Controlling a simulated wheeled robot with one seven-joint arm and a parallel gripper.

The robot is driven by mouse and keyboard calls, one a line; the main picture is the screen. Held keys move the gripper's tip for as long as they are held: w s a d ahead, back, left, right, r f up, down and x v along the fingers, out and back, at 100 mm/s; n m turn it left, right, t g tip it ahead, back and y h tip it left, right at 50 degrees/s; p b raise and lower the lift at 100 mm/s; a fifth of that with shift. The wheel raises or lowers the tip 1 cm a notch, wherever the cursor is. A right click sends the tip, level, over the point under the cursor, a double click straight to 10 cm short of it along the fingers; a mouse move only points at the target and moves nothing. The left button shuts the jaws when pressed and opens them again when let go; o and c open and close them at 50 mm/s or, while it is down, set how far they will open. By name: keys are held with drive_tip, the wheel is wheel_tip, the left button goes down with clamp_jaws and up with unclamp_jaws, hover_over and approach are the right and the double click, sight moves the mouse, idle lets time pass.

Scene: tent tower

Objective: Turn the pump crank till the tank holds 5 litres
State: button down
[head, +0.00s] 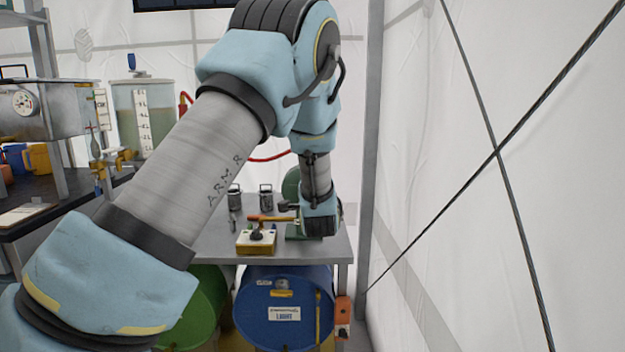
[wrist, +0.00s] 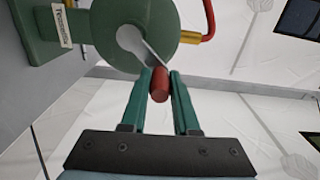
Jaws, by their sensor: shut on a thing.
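The green pump (wrist: 95,35) with its round housing fills the upper left of the wrist view. Its pale metal crank arm (wrist: 143,45) runs from the hub down to a red crank handle (wrist: 160,86). My gripper (wrist: 160,73) has its two green fingers on either side of the handle, shut on it. In the head view the pump (head: 291,184) is mostly hidden behind my arm, on the grey bench. The clear tank (head: 158,105), with a white scale strip, stands at the left; its liquid level is too small to read.
Blue (head: 285,300) and green drums lie below. The tent wall and crossed cables (head: 497,150) bound the right.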

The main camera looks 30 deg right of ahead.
drive_tip(key=a+f+m+b, duration=0.1)
drive_tip(key=f+m, duration=0.4)
drive_tip(key=m, duration=0.8)
drive_tip(key=w+a+f+m+b, duration=0.1)
drive_tip(key=a+f+m+b, duration=0.1)
drive_tip(key=m, duration=1.2)
drive_tip(key=shift+w+a+f+b, duration=0.2)
drive_tip(key=shift+f+b, duration=0.5)
drive_tip(key=shift+f, duration=0.7)
drive_tip(key=shift+w, duration=0.1)
drive_tip(key=c, duration=0.7)
unclamp_jaws()
drive_tip(key=shift+o, duration=0.2)
